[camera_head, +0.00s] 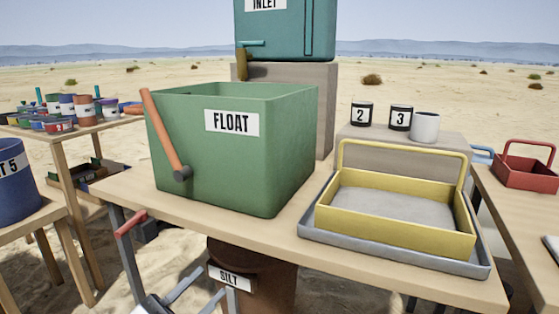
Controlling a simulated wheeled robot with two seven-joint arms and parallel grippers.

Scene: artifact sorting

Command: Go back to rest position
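A green bin labelled FLOAT (240,165) stands on the wooden table (120,187), with an orange-brown lever (161,132) on its left face. A yellow tray with a raised handle (392,229) sits in a grey tray (330,241) to its right. Pale grey bars, possibly part of my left gripper (190,290), show low beneath the table edge beside the brown drum labelled SILT (265,270). Its fingers are not clear, and I see nothing held there. My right gripper is not in view.
A teal INLET box (288,32) stands on a block behind. Cups marked 2 (361,113) and 3 (400,117) and a plain cup (425,127) stand behind the trays. A blue drum (15,185) is at left, a red basket (526,170) at right.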

